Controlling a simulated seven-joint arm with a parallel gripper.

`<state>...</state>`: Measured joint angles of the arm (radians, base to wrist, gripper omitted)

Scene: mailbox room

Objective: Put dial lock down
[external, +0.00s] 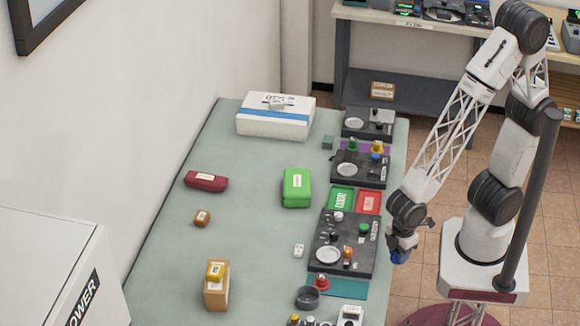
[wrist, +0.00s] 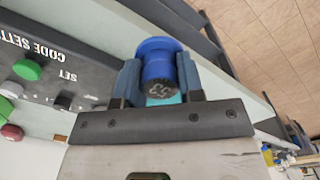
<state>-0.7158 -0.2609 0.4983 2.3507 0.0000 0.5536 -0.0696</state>
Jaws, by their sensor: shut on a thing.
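The dial lock appears as a blue round piece (wrist: 158,62) with a flared top and a dark end with white marks. My gripper (wrist: 160,85) is shut on it, one finger on each side. In the external view my gripper (external: 402,244) points down at the table's right edge, with the blue dial lock (external: 400,257) at its tip. The dial lock looks held clear of the table, though its exact height is hard to tell. My fingers hide its sides.
The green table (external: 160,260) holds dark control panels (external: 325,240) left of my gripper. A green box (external: 297,188), red case (external: 206,181), orange box (external: 217,293) and white box (external: 275,123) stand farther left. The table's left-middle is mostly clear; tiled floor lies right of the edge.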

